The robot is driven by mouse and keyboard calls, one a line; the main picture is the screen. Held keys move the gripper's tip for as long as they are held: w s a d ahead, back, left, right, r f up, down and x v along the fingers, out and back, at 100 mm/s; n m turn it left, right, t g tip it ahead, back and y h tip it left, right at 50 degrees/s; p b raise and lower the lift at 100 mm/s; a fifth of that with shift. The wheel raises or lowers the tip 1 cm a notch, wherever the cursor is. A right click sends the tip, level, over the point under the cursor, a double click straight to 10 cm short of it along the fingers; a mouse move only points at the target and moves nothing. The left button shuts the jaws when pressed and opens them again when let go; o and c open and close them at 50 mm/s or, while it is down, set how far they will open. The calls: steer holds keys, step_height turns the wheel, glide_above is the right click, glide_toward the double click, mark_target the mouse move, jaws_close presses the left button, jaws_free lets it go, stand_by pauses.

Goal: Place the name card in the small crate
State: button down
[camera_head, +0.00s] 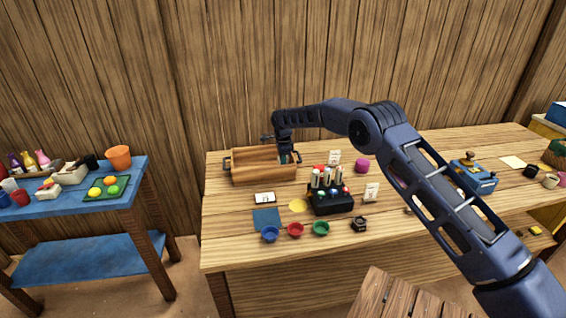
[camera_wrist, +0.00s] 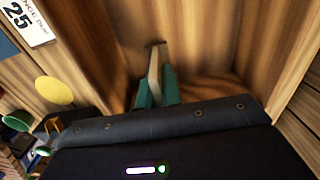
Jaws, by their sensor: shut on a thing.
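The small crate is a wooden box (camera_head: 250,170) with dark handles, at the back left of the main table. My gripper (camera_head: 288,157) is at its right end, pointing down. In the wrist view, the teal fingers (camera_wrist: 156,88) are shut on a thin cream piece seen edge-on, which looks like the name card (camera_wrist: 153,62). Wooden surfaces surround the fingers there, with a crate wall to the right. The card's face is hidden, and I cannot tell whether it touches the crate floor. The held card does not show clearly in the head view.
A black rack with several upright pieces (camera_head: 331,203) stands right of the crate. White cards (camera_head: 371,192) stand near it. A flat sign (camera_head: 265,198) lies before the crate. Blue, red and green bowls (camera_head: 295,229) line the front. A blue side table (camera_head: 60,207) is left.

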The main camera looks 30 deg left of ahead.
steer(key=shift+f, duration=0.2)
steer(key=c, duration=1.6)
jaws_free()
steer(key=shift+o, duration=0.2)
steer(key=shift+r, duration=0.1)
step_height(320, 180, up, 12)
steer(key=shift+r, duration=0.1)
